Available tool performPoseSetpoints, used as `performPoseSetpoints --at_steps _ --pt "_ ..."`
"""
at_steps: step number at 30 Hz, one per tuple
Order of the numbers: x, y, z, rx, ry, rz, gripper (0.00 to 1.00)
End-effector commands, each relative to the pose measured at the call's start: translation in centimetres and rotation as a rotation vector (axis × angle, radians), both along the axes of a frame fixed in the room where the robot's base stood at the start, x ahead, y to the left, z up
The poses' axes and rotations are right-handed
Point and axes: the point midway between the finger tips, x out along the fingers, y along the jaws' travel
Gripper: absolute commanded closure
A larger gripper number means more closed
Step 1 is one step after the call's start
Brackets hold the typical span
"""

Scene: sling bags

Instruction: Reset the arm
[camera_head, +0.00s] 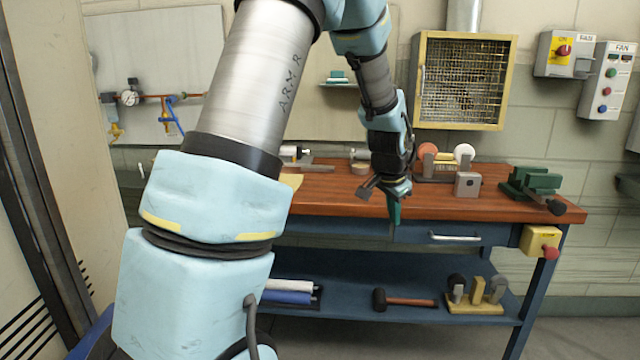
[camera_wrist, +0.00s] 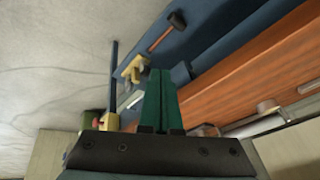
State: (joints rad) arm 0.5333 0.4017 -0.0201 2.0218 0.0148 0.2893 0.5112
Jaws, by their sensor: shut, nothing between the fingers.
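My arm runs from the front of the head view up and over toward the workbench. My gripper (camera_head: 394,222) points down in front of the bench's front edge, before the drawer. Its green fingers also show in the wrist view (camera_wrist: 163,100), close together with nothing between them. The gripper is shut and empty. The workbench (camera_head: 330,203) has a reddish-brown wooden top and a blue frame. My arm hides part of the bench's left side.
A green vise (camera_head: 532,184) and a bench grinder (camera_head: 446,165) stand on the bench top. A yellow box with a red button (camera_head: 541,243) sits at its right end. A mallet (camera_head: 405,301) lies on the lower shelf. A yellow-framed mesh vent (camera_head: 463,82) is on the wall behind.

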Motion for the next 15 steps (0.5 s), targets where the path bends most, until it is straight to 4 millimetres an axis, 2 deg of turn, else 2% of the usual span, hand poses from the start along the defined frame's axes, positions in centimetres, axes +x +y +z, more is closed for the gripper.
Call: performPoseSetpoints --at_steps 1,3,5,6,10,12,15 --pt "-1.0 4.0 0.7 -0.003 0.037 0.105 1.00" --pt "-2.7 8.8 1.0 -0.010 0.091 0.253 1.00" --pt "-4.7 12.7 1.2 -0.017 0.136 0.381 1.00" --pt "-6.2 15.1 1.3 -0.021 0.165 0.465 1.00" --pt "-11.2 21.0 1.3 -0.035 0.247 0.707 1.00" --pt "-13.5 23.1 1.3 -0.041 0.279 0.808 1.00" --pt "-15.8 24.8 1.1 -0.048 0.310 0.904 1.00"
